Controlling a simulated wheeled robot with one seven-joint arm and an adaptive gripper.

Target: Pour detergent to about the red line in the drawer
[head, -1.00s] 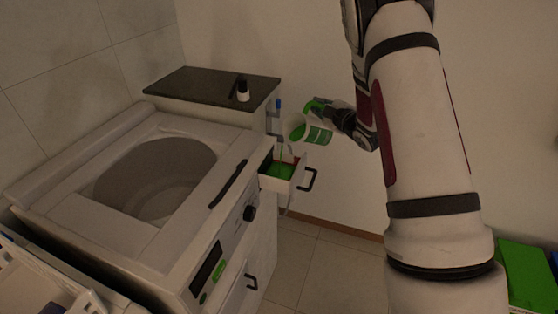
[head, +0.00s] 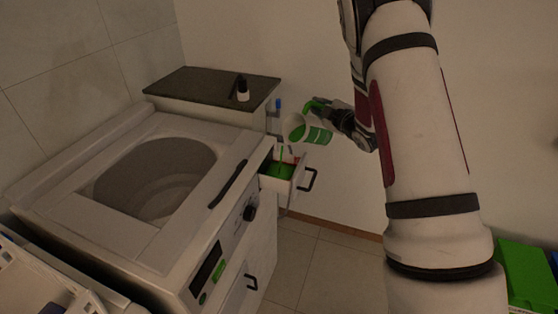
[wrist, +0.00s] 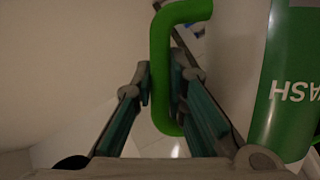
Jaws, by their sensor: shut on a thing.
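A white and green detergent jug (head: 307,131) is tilted over the open drawer (head: 299,174) of the washing machine, with its mouth to the left. A thin green stream of detergent (head: 281,156) runs from it into the drawer, where green liquid (head: 279,171) covers the bottom. A bit of red shows at the drawer's back right; I cannot tell the level against the line. My gripper (head: 325,108) is shut on the jug's green handle, which also shows between the fingers in the wrist view (wrist: 161,70). The jug's green side (wrist: 285,100) is at the right there.
The washing machine (head: 120,215) has an open round tub on top. A dark counter (head: 205,86) behind it bears a small black and white bottle (head: 242,90). A green box (head: 523,272) is at the lower right. A white basket (head: 35,280) is at the lower left.

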